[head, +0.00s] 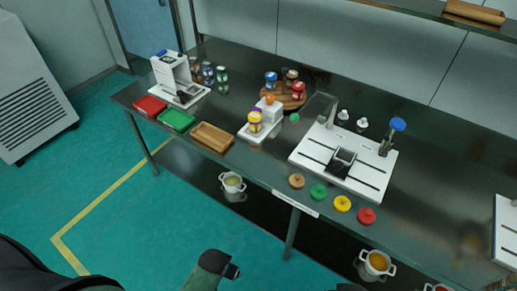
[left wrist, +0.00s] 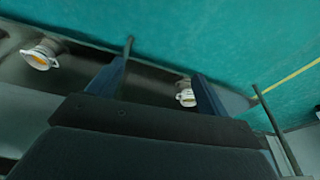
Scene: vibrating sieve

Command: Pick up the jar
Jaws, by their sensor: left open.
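Several jars stand on the table, and the frames do not settle which one the task means. A jar with a yellow label (head: 255,122) stands on a small white stand. Jars with blue (head: 271,80) and red (head: 298,91) colouring stand on a round wooden board (head: 286,103). More jars (head: 208,73) stand in a row beside the white machine at the back left. My left gripper (left wrist: 160,72) is open and empty, its two fingers apart in the left wrist view. In the head view a dark arm end (head: 218,268) shows low in front of the table, away from every jar. My right gripper is not visible.
Red (head: 150,106), green (head: 177,119) and wooden (head: 212,138) trays line the table's front left. A white sieve station (head: 320,150) stands centre right, with coloured lids (head: 343,203) in front. White pots (head: 232,182) sit beneath the table. Open floor lies left.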

